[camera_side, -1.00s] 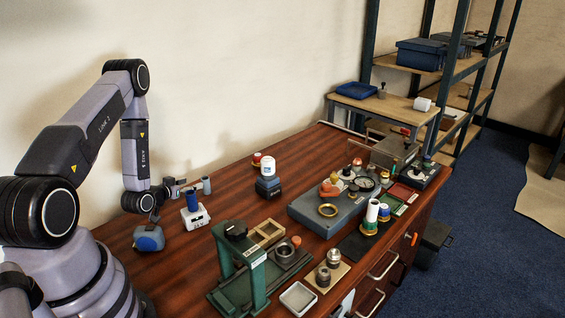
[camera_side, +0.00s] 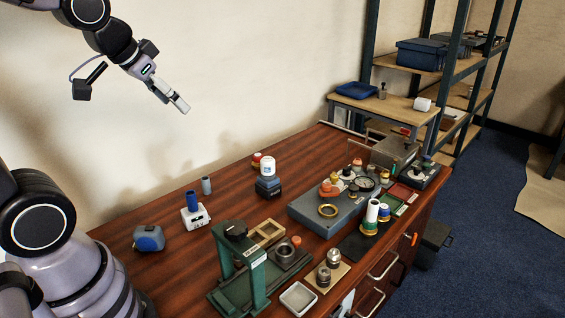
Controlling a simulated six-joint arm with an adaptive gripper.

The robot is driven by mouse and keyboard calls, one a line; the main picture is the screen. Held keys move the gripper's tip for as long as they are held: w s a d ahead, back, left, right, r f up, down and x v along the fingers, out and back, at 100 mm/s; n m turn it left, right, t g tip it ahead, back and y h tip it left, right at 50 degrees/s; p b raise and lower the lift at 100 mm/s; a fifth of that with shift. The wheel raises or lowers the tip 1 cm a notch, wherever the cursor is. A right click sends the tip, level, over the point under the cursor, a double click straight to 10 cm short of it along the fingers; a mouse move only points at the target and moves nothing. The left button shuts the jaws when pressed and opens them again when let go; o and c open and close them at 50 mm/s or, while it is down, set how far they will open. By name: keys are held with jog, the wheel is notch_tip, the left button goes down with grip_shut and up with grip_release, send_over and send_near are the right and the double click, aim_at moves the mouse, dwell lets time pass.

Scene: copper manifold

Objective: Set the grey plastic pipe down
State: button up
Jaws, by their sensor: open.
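The grey plastic pipe (camera_side: 206,186) is a short grey cylinder. It stands upright on the wooden bench near its back edge, just behind a blue cylinder on a white base. My gripper (camera_side: 182,106) is raised high above the bench at the upper left, well apart from the pipe. It is open, and nothing shows between its fingers.
The blue cylinder on its white base (camera_side: 194,211) stands close to the pipe. A blue tape measure (camera_side: 149,239) lies to the left. A green press frame (camera_side: 240,270) stands in front. A grey case (camera_side: 324,213) with several parts lies right. Bare wood (camera_side: 225,200) shows between.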

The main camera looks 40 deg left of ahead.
jog(key=s+d+r+g+h, duration=0.1)
jog(key=s+d, duration=0.2)
jog(key=s, duration=0.7)
jog(key=shift+d+r+m, duration=0.15)
jog(key=shift+d+m, duration=0.15)
jog(key=shift+w, duration=0.1)
dwell(0.4)
